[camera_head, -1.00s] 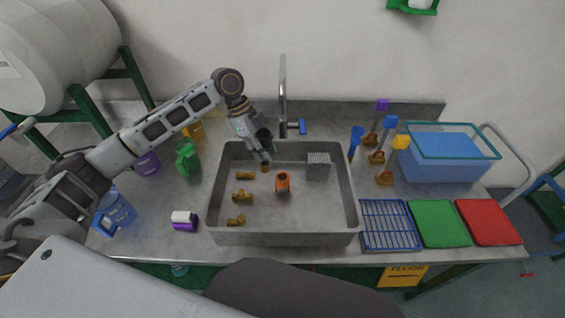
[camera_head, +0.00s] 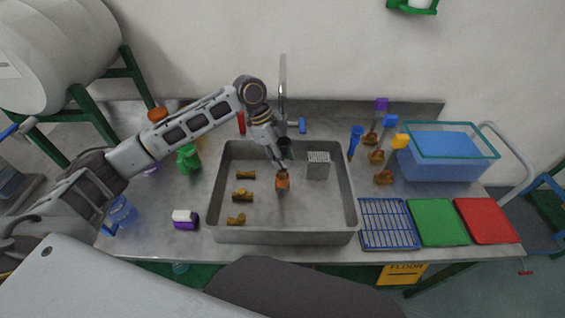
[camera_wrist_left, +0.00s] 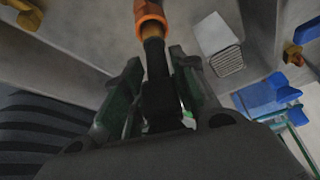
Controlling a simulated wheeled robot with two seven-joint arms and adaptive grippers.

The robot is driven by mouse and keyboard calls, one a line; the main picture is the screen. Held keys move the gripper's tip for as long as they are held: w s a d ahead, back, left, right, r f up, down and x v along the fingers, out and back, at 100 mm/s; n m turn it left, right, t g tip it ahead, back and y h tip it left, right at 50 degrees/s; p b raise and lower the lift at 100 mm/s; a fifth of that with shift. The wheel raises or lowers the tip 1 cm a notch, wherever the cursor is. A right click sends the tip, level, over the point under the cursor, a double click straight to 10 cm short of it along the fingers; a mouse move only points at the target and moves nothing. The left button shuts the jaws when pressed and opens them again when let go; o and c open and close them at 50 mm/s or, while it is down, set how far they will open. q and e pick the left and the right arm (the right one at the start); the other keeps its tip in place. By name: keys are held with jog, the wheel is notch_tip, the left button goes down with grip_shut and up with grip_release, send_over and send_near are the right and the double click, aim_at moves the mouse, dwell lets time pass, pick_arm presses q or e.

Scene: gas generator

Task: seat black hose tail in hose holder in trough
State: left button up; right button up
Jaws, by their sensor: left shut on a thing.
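The black hose tail (camera_wrist_left: 158,95) has a black body and a brass-coloured shaft. My left gripper (camera_head: 280,163) is shut on its black part, as the left wrist view shows (camera_wrist_left: 160,82). The orange hose holder (camera_head: 283,184) stands upright in the grey trough (camera_head: 285,238). Its orange rim (camera_wrist_left: 150,10) also shows in the left wrist view, around or just beyond the end of the brass shaft. The gripper is right above the holder, and the tail's lower end meets its mouth. I cannot tell how deep it sits. My right gripper is not in view.
Brass fittings (camera_head: 242,196) lie left in the trough. A grey block (camera_head: 318,165) stands right of the holder. A tap (camera_head: 283,95) rises behind. A blue rack (camera_head: 388,224) and blue tub (camera_head: 445,157) are to the right, a green can (camera_head: 188,158) left.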

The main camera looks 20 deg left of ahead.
pick_arm(q)
notch_tip(320, 180, down, 2)
jog(key=shift+f, duration=0.35)
jog(key=o, duration=1.1)
jog(key=shift+a+r, duration=0.25)
jog(key=shift+r, duration=0.4)
jog(key=v, duration=1)
jog(key=shift+a+r, duration=0.15)
jog(key=shift+r, duration=0.15)
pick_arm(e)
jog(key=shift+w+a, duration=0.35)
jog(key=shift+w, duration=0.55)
